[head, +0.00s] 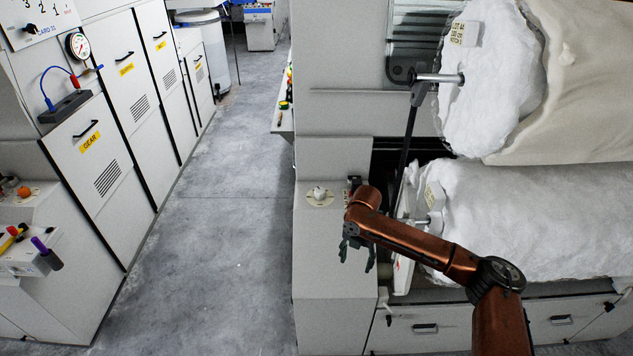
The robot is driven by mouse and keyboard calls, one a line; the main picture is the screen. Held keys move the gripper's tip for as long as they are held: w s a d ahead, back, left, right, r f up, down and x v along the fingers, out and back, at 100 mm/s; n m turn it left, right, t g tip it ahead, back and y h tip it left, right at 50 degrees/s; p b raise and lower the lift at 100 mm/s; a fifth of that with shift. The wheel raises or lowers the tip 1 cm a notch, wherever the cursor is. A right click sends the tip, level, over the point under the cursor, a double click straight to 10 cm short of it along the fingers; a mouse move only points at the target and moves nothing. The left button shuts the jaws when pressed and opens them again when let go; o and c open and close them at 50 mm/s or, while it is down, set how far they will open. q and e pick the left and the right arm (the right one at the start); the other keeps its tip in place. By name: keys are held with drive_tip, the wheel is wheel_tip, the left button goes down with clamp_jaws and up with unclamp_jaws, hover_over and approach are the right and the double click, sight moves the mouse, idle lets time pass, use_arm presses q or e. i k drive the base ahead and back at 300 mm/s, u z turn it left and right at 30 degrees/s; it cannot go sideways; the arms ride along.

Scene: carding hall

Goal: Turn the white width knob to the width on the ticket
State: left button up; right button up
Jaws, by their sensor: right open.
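The white width knob (319,190) sits on a round cream dial on top of the grey machine housing, right of the aisle. Its setting is too small to read. My right gripper (357,256) is open and empty, in front of the housing, below and to the right of the knob and apart from it. A small ticket (465,33) with dark print is on the end of the upper white roll. Another pale ticket (433,196) is at the end of the lower roll. Neither can be read. My left gripper is out of view.
Two large white fibre rolls lie at the right, the upper one partly under a beige cloth (590,80). A dark upright bar (408,140) stands near their ends. Grey cabinets (100,150) line the left. The concrete aisle (220,240) between is clear.

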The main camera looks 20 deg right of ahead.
sight(319, 192)
drive_tip(key=i, duration=1.5)
